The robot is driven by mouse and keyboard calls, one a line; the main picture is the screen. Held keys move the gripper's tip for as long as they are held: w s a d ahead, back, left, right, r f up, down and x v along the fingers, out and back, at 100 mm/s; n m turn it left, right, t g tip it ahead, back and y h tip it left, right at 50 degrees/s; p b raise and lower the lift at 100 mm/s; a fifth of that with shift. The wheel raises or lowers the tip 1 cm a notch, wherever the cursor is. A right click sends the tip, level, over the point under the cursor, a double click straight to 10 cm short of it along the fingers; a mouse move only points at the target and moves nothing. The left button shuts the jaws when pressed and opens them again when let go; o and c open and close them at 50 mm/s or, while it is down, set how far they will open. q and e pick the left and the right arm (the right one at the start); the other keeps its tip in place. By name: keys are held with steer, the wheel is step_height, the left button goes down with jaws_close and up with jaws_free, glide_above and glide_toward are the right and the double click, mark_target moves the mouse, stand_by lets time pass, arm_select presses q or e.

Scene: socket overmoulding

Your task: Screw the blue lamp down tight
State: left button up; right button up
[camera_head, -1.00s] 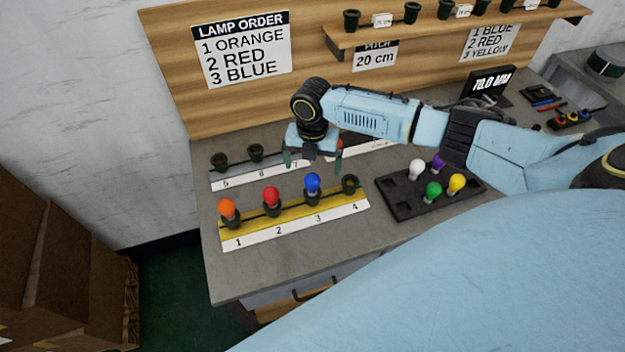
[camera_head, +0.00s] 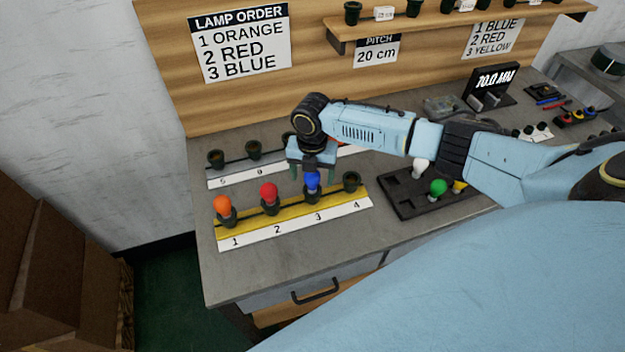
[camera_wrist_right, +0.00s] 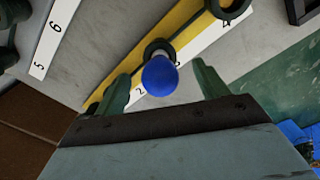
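The blue lamp (camera_head: 312,182) stands in the socket at number 3 on the yellow strip (camera_head: 243,229). My right gripper (camera_head: 312,178) is just above and around it, pointing down. In the right wrist view the blue lamp (camera_wrist_right: 160,76) shows between the two green fingers of my right gripper (camera_wrist_right: 166,82), with gaps on both sides, so the gripper is open. A dark socket ring (camera_wrist_right: 158,48) shows behind the lamp. How deep the lamp sits in its socket is hard to tell. My left gripper is not in view.
An orange lamp (camera_head: 223,205) and a red lamp (camera_head: 269,192) stand in sockets 1 and 2; socket 4 (camera_head: 351,181) is empty. A black tray (camera_head: 408,209) with spare lamps lies to the right, partly behind my arm. A second socket row (camera_head: 216,158) runs behind.

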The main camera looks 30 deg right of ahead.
steer(key=c, duration=1.1)
